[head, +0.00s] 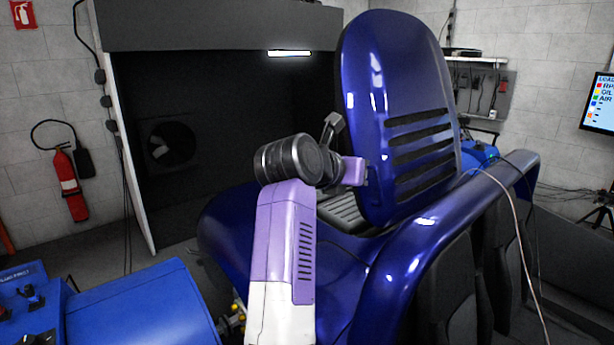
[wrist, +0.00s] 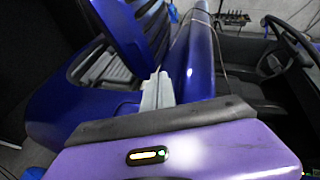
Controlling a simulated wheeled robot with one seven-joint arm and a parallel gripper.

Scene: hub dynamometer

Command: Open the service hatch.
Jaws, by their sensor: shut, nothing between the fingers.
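The service hatch (head: 392,90) is a glossy dark blue panel with several black slots. In the head view it stands raised, nearly upright, above the blue car body (head: 250,235). Under it a dark ribbed opening (head: 345,208) shows. My gripper (head: 368,174) is at the hatch's lower left edge, and its tips are partly hard to make out there. In the wrist view the grey fingers of my gripper (wrist: 157,88) are together, with nothing between them, close to the slotted hatch (wrist: 130,35). I cannot tell whether they touch it.
A blue machine (head: 145,305) stands at lower left. A dark booth (head: 220,130) with a fan opening is behind. A thin cable (head: 515,215) hangs over the car's right side. The wrist view shows a steering wheel (wrist: 290,48) at right.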

